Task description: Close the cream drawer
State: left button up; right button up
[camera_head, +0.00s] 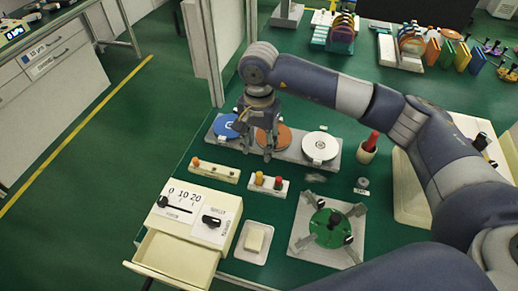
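The cream drawer (177,259) sticks out of the front of a small cream cabinet (224,203) at the lower left, so it stands open. Its inside looks empty. The cabinet top carries a slider marked 0, 10, 20 and a black knob. My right gripper (256,152) hangs pointing down over the row of discs, behind the cabinet and to its right. Its fingers are apart with nothing visible between them, and it is well clear of the drawer. My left gripper does not show.
A grey rack with blue, orange and white discs (321,146) lies under my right gripper. Small blocks with coloured pegs (214,171) stand behind the cabinet. A white dish (241,249) sits close to its right. A green plate fixture (330,227) is further right.

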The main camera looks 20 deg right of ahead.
aim_at(183, 264)
jog(key=k, duration=1.5)
